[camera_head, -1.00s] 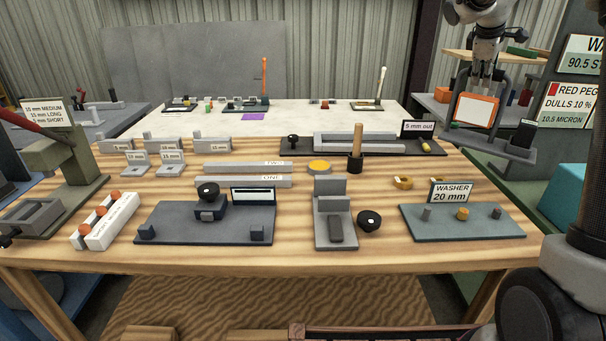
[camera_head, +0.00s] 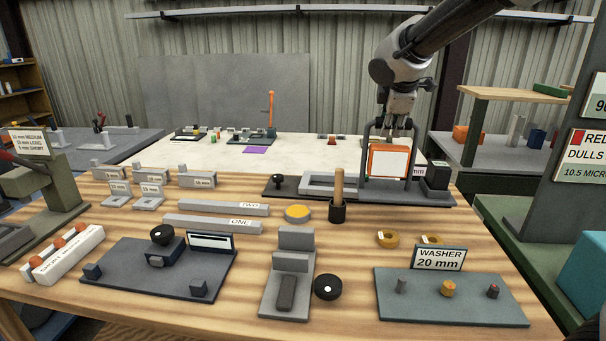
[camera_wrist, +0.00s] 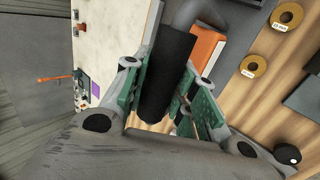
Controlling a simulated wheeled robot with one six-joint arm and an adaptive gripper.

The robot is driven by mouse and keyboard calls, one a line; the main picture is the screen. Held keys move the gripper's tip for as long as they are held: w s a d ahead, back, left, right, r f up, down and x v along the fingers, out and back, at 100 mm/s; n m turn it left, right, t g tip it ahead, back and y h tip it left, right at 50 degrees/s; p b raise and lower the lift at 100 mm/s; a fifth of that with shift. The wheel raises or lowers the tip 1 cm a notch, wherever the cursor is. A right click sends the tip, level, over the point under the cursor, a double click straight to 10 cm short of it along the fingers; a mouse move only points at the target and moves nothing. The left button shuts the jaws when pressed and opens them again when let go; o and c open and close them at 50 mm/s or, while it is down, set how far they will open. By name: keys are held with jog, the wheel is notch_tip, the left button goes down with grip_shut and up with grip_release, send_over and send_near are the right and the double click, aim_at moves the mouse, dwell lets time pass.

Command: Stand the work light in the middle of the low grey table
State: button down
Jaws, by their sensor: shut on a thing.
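The work light (camera_head: 389,162) has an orange-edged white panel in a dark frame. It appears upright over the back right of the wooden bench; its base overlaps a dark grey fixture, and I cannot tell whether it touches. My gripper (camera_head: 398,127) is shut on its top bar. In the wrist view, the black grip (camera_wrist: 168,75) lies between my gripper's green pads (camera_wrist: 155,100), with the orange housing (camera_wrist: 207,45) beside it. A grey-topped table (camera_head: 100,147) stands at the back left and another grey surface (camera_head: 480,148) at the right; I cannot tell which is the low one.
The wooden bench (camera_head: 350,280) holds several fixtures, bars and a washer board (camera_head: 450,305). A pale table (camera_head: 330,153) behind it carries small items. A wooden shelf (camera_head: 510,95) rises at the right, near my arm. The left grey table holds several small tools.

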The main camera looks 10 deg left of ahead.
aim_at(386, 159)
notch_tip(386, 159, down, 10)
jog(key=shift+r, duration=0.1)
jog(key=c, duration=1.1)
grip_release()
jog(key=shift+c, duration=0.2)
jog(key=v, duration=1.2)
jog(key=s+d+r+m+g+h, duration=0.1)
jog(key=s+d+m, duration=0.95)
jog(key=d, duration=0.75)
jog(key=s+d+f+m+g, duration=0.1)
jog(key=s+d+f+m, duration=0.1)
jog(key=s, duration=0.7)
jog(key=s+d+f+m+y, duration=0.1)
jog(key=s+d+f+m, duration=0.1)
jog(key=s+m, duration=0.3)
jog(key=s+d, duration=0.1)
jog(key=s, duration=0.3)
jog(key=shift+s+d+f+g, duration=0.2)
jog(key=shift+s+d+g, duration=0.1)
jog(key=shift+s+g, duration=0.1)
